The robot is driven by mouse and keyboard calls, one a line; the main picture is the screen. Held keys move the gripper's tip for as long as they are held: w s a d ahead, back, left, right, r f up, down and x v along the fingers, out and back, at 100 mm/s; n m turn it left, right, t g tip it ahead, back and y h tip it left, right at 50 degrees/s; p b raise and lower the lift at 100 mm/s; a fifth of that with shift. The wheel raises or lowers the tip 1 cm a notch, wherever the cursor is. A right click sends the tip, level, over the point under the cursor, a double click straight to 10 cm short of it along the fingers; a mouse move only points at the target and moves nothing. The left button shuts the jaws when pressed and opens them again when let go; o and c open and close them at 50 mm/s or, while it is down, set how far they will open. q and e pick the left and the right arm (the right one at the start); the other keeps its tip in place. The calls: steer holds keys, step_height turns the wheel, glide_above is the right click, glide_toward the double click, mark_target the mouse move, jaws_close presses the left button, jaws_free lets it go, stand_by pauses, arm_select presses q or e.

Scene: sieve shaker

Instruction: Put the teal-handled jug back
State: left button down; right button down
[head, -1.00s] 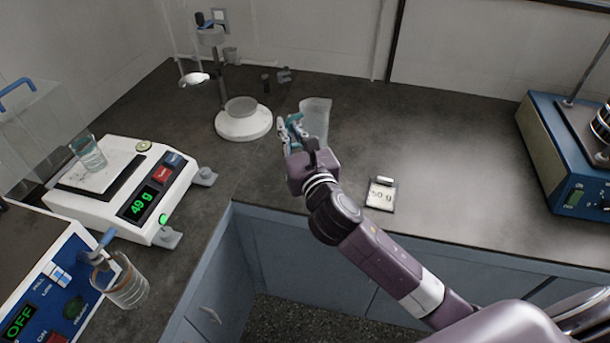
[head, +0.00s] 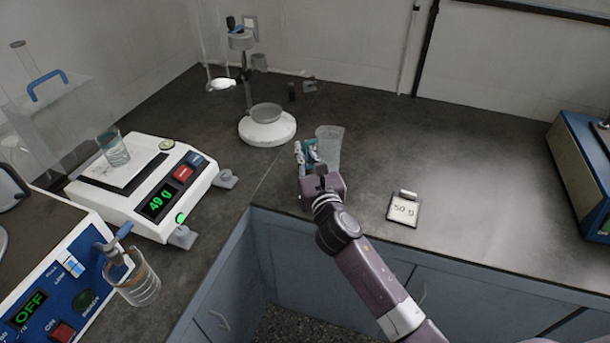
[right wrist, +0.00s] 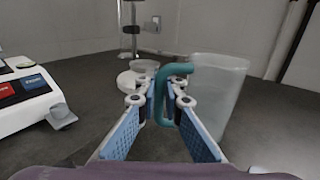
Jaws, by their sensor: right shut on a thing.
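The clear jug (head: 329,146) is over the counter, right of the white round-based stand, and looks upright. Its teal handle (right wrist: 166,98) faces my right gripper. My right gripper (head: 308,152) is shut on this handle; in the right wrist view its two blue-padded fingers (right wrist: 162,100) lie on either side of it. The jug body (right wrist: 218,92) shows right of the fingers there. I cannot tell whether the jug's base touches the counter. My left gripper is not in view.
The white stand (head: 267,132) with a bowl is close left of the jug. A scale (head: 145,198) reading 49 g carries a glass beaker (head: 113,149). A 50 g card (head: 403,209) lies nearer the counter's front edge.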

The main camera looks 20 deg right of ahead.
step_height(320, 180, down, 3)
steer(key=shift+r+b, duration=0.1)
steer(key=shift+b, duration=0.2)
steer(key=shift+f+b, duration=0.8)
steer(key=shift+f, duration=1.1)
steer(key=shift+f, duration=0.1)
steer(key=c, duration=2.5)
jaws_free()
steer(key=shift+f, duration=0.15)
steer(key=o, duration=0.4)
steer(key=shift+r, duration=0.25)
steer(key=s, duration=1.2)
steer(key=shift+b, duration=0.3)
